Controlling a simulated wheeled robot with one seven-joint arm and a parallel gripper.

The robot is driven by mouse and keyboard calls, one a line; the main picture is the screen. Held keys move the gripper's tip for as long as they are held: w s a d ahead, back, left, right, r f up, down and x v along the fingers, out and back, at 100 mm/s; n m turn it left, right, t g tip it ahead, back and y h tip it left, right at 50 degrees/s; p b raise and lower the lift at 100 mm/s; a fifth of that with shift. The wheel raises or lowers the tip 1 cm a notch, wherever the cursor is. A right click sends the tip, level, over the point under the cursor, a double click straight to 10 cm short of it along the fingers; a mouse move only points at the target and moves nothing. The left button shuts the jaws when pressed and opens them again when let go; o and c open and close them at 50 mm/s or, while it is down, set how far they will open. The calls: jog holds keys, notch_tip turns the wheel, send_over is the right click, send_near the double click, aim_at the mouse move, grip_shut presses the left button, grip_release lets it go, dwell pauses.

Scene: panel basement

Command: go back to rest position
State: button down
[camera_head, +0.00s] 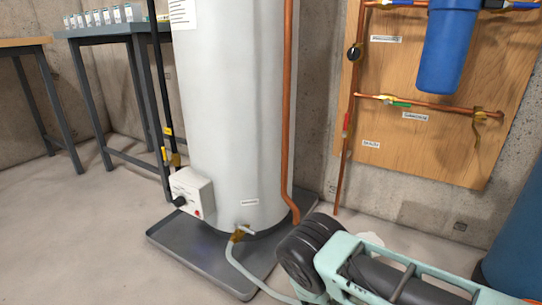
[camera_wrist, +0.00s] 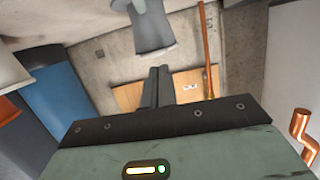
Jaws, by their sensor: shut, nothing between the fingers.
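My gripper (camera_wrist: 157,76) shows in the wrist view, with its two dark fingers together and nothing between them. It points toward the wall with the wooden board (camera_wrist: 128,97), and the fingers overlap the board in the picture. I cannot tell how far off the board is. In the head view my arm is folded low at the bottom right, and the gripper's fingers are not visible there.
A white tank (camera_head: 232,100) stands in a dark tray (camera_head: 190,254), with a control box (camera_head: 191,193) and hose (camera_head: 248,274). A blue filter (camera_head: 447,45) and copper pipes hang on the board. A blue cylinder (camera_head: 518,245) stands right. Floor is clear at left.

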jog(key=w+a+r+g+y+p, duration=0.1)
jog(key=a+r+g+y+p, duration=0.2)
jog(key=a+r, duration=0.55)
jog(key=s+a+r+n+g+y+p, duration=0.25)
jog(key=s+a+r+y, duration=0.2)
jog(key=a+r, duration=0.5)
jog(key=s+a+r+n+g+y+p, duration=0.1)
jog(key=s+a+r+n+g+y, duration=0.35)
jog(key=r, duration=0.75)
jog(key=s+a+r+n+p, duration=0.1)
jog(key=s+r+n, duration=0.2)
jog(key=s+r, duration=0.8)
jog(key=s+d+r+n+g+h+p, duration=0.1)
jog(key=s+d+r+n+h, duration=0.1)
jog(key=s+d+r, duration=0.4)
jog(key=s+d+r+n+g+h+p, duration=0.1)
jog(key=s+d+r+n+g+p, duration=0.15)
jog(key=s, duration=0.45)
notch_tip(320, 180, up, 39)
jog(key=p, duration=3.7)
jog(key=shift+s+d+t, duration=0.2)
jog(key=shift+d+t, duration=0.05)
jog(key=shift+t, duration=0.2)
jog(key=shift+f, duration=0.1)
